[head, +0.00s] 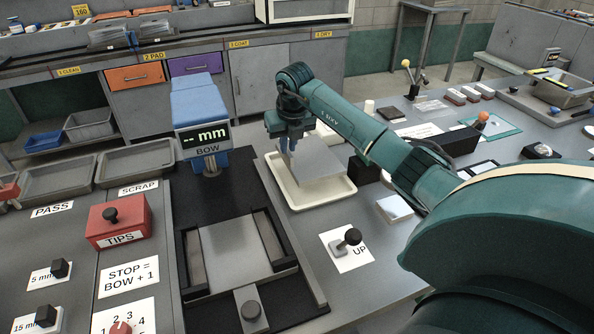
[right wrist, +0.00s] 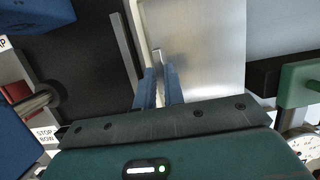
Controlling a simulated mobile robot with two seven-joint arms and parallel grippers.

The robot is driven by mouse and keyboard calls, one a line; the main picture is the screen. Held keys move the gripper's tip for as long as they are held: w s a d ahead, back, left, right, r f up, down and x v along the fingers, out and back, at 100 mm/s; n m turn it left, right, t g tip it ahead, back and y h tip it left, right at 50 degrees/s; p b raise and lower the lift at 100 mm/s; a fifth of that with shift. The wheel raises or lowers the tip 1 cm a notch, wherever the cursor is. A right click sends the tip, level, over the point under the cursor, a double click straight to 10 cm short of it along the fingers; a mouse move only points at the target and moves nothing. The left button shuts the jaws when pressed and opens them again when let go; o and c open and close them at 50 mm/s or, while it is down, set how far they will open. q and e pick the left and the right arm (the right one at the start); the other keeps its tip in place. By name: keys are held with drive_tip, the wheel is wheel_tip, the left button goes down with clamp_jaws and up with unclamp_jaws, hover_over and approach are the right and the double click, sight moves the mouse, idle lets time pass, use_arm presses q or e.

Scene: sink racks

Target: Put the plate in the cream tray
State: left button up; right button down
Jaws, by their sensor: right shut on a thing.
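The plate (head: 322,160) is a flat, silvery-grey square. My right gripper (head: 290,142) is shut on its left edge and holds it over the cream tray (head: 320,199). The tray is shallow and pale, and the plate hides much of its inside. Whether the plate touches the tray floor I cannot tell. In the right wrist view, the blue fingers (right wrist: 159,86) pinch the edge of the plate (right wrist: 203,45), and a strip of the cream tray (right wrist: 150,18) shows beside it. My left gripper is not in view.
A blue gauge (head: 201,118) marked BOW stands left of the tray. In front is a black fixture with a grey bed (head: 240,252), and a black-knobbed lever (head: 349,239) marked UP. A black block (head: 362,169) stands close to the tray's right side. Grey SCRAP and PASS trays lie left.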

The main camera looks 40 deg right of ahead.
sight(288, 163)
drive_tip(key=x, duration=0.3)
drive_tip(key=shift+s+a+f, duration=0.15)
drive_tip(key=shift+s, duration=0.1)
wheel_tip(288, 163, down, 3)
drive_tip(key=shift+f+p, duration=0.1)
drive_tip(key=shift+p, duration=0.35)
drive_tip(key=shift+f, duration=0.25)
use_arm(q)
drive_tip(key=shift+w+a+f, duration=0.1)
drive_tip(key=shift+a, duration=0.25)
use_arm(e)
drive_tip(key=c, duration=2)
unclamp_jaws()
drive_tip(key=shift+f, duration=0.2)
drive_tip(key=o, duration=0.5)
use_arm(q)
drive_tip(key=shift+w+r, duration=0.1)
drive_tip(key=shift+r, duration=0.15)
use_arm(e)
drive_tip(key=shift+r, duration=0.1)
